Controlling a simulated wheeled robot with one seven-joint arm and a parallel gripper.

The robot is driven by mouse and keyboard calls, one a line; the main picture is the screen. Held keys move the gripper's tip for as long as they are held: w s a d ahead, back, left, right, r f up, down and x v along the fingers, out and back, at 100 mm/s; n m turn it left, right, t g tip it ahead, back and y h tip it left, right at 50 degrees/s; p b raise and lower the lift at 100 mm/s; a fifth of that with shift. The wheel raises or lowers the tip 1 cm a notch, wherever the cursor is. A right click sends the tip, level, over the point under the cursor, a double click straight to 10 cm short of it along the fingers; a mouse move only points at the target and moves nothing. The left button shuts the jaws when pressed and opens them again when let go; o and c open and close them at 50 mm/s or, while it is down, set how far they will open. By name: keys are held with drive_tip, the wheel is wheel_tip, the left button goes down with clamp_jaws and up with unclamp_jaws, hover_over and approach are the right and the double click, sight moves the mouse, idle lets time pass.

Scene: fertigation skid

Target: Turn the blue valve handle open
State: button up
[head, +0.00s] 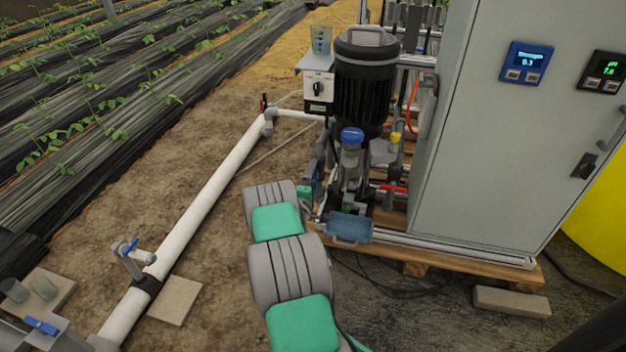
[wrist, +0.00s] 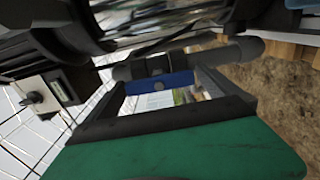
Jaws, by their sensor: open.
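In the wrist view a flat blue handle (wrist: 168,82) lies crosswise between the fingertips of my gripper (wrist: 160,85), in front of a grey pipe fitting (wrist: 240,52). My gripper is open, with one finger on each side of the picture's middle. Whether a finger touches the handle cannot be told. In the head view my gripper (head: 311,192) is low beside the skid's pipework, left of the pump. I cannot make out this handle in the head view.
A black pump (head: 364,85) and a blue-capped filter (head: 351,150) stand close right of my gripper. A grey cabinet (head: 480,150) stands further right. A white pipe (head: 205,200) with another blue-handled valve (head: 131,248) runs along the left. Bare soil lies between.

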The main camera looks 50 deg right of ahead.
drive_tip(key=shift+a, duration=0.1)
drive_tip(key=p+v, duration=0.2)
drive_tip(key=v, duration=0.5)
drive_tip(key=shift+s+a, duration=0.2)
drive_tip(key=shift+a, duration=0.1)
